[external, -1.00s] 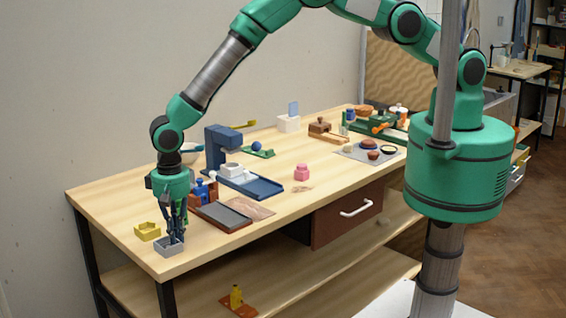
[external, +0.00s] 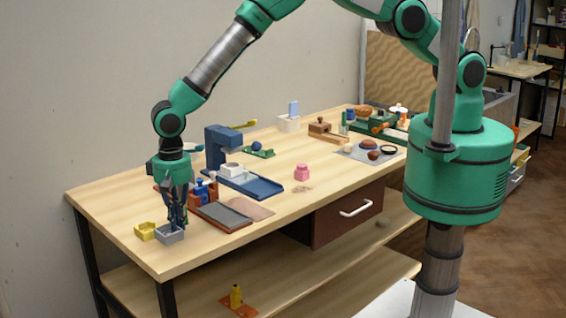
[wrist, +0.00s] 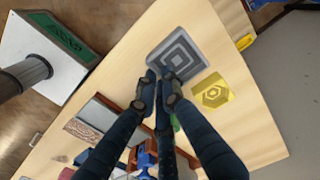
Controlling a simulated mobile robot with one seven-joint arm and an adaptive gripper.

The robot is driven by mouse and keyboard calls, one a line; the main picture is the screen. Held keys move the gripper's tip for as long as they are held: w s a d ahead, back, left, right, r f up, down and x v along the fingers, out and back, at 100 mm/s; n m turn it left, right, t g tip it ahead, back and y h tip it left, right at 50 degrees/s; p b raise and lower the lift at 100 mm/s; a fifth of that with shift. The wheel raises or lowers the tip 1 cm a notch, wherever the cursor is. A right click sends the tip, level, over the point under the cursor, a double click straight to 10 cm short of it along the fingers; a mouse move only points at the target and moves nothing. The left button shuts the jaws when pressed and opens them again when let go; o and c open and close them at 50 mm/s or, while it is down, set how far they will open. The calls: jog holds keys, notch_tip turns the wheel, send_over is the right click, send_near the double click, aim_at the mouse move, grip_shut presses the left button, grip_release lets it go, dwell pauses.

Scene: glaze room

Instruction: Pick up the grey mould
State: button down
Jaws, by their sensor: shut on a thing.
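The grey mould (external: 170,235) is a small square open-topped box at the near left end of the table. In the wrist view the grey mould (wrist: 178,55) shows nested square outlines in its floor. My gripper (external: 175,222) points down over it and is shut on its wall. In the wrist view my gripper's fingertips (wrist: 160,79) meet at the mould's edge. The mould appears to be held a little above the table; the gap beneath it is hard to make out.
A yellow mould (external: 146,231) sits just left of the grey one, and shows in the wrist view (wrist: 212,92). A brown-framed grey slab (external: 221,215) and a blue stand (external: 256,186) lie to the right. The table's front left corner is bare.

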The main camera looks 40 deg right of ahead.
jog(key=s+d, duration=0.2)
jog(key=d, duration=0.2)
jog(key=s+d+b, duration=0.1)
jog(key=s+d, duration=0.1)
jog(key=d, duration=0.3)
jog(key=s+d+r, duration=0.1)
jog(key=s+d, duration=0.2)
jog(key=d, duration=0.1)
jog(key=shift+d+r, duration=0.1)
jog(key=shift+d, duration=0.2)
